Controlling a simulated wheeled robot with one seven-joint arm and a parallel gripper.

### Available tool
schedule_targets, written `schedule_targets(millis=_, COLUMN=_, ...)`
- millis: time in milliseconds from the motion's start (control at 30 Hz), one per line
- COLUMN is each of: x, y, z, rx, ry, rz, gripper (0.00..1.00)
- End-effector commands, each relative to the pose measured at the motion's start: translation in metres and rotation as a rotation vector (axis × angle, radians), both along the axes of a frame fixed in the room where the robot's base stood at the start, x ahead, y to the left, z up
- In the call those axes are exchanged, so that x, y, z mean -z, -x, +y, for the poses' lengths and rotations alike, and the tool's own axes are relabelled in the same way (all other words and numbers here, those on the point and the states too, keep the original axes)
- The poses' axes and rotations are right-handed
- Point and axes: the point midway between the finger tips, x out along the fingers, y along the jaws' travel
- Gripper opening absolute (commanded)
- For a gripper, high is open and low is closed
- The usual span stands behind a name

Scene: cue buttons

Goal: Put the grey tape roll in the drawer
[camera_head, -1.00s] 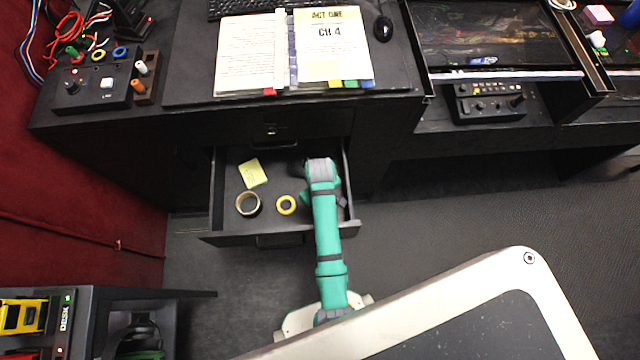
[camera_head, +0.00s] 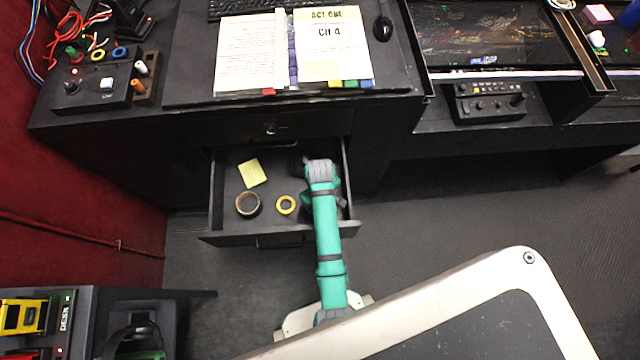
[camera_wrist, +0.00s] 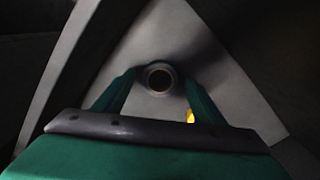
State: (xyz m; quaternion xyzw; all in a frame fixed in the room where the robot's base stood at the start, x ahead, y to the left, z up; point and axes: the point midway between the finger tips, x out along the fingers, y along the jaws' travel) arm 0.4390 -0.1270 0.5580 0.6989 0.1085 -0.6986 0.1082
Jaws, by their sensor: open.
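The desk drawer (camera_head: 217,190) is pulled open, and its inside shows on the left of my arm in the head view. A dark grey tape roll (camera_wrist: 147,77) lies on the pale drawer floor in the wrist view, with its hole facing the camera. My gripper (camera_wrist: 160,76) is open, with one green fingertip on either side of this roll. I cannot tell whether the fingers touch it. In the head view my arm hides the gripper and this roll.
The desk (camera_head: 190,130) overhangs the drawer's back. A binder (camera_head: 292,50) and button box (camera_head: 100,88) stand on top.

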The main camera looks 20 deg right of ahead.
Motion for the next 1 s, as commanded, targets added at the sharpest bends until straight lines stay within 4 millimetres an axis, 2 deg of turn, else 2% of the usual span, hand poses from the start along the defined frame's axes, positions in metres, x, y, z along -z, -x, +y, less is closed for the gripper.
schedule_targets(millis=400, x=-0.078, y=-0.001, z=0.0, rx=0.001, ry=0.0, rz=-0.004, gripper=0.64)
schedule_targets(millis=533, x=-0.098, y=-0.001, z=0.0, rx=0.001, ry=0.0, rz=-0.002, gripper=0.64)
schedule_targets(millis=700, x=-0.112, y=0.0, z=0.0, rx=0.0, ry=0.0, rz=-0.001, gripper=0.64)
schedule_targets(millis=1000, x=-0.115, y=0.0, z=0.0, rx=0.0, ry=-0.001, rz=0.001, gripper=0.64)
